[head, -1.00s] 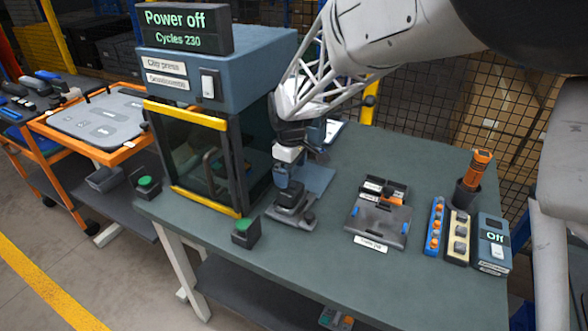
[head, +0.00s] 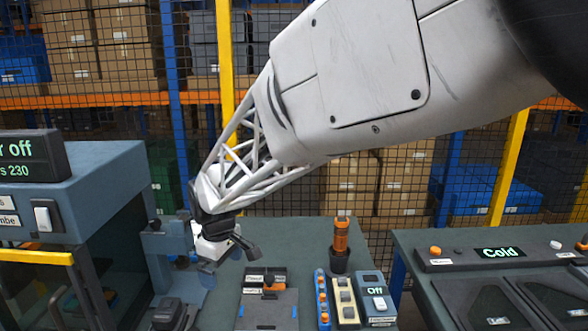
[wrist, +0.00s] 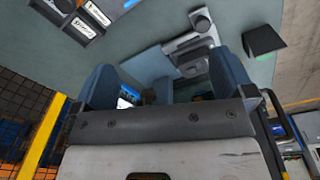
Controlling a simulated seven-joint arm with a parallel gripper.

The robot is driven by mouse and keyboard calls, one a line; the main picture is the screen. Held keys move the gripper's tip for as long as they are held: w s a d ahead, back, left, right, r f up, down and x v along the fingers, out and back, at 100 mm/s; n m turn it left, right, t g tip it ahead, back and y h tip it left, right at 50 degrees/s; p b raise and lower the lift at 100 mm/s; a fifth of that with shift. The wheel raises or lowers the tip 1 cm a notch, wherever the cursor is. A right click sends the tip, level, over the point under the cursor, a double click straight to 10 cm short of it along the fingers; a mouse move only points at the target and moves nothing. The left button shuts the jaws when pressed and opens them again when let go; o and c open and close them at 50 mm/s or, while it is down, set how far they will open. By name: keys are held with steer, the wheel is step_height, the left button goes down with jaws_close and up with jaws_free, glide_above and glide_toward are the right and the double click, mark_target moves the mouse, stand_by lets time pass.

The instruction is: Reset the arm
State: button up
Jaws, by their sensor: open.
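My gripper (head: 222,258) hangs over the green bench top, to the right of the blue press (head: 85,185). In the wrist view its two blue-grey fingers (wrist: 165,82) stand wide apart with nothing held between them. A grey bench device (wrist: 192,55) shows beyond the fingers, apart from them. The same device (head: 172,312) is at the bottom of the head view, left of my gripper. My white arm crosses the top of the head view and hides part of the shelving.
A dark tray (head: 268,310), an orange torch (head: 341,236) in a black cup, a blue strip (head: 322,300), a cream strip (head: 346,302) and a box reading "Off" (head: 375,300) stand right of my gripper. A second table (head: 425,240) has a "Cold" panel (head: 499,253). Mesh fencing stands behind.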

steer(key=s+d+r+m, duration=0.2)
steer(key=s+d, duration=0.1)
steer(key=d, duration=0.4)
steer(key=s+d+r+m+t, duration=0.1)
steer(key=s+d+r+m, duration=0.15)
steer(key=d, duration=0.55)
steer(key=s+d+r+m, duration=0.2)
steer(key=s+d, duration=0.2)
steer(key=d, duration=0.3)
steer(key=s+d+f+m+t, duration=0.1)
steer(key=s+d+m, duration=0.6)
steer(key=s+d, duration=0.6)
steer(key=shift+s+f, duration=0.35)
steer(key=shift+s, duration=0.9)
steer(key=shift+h, duration=0.3)
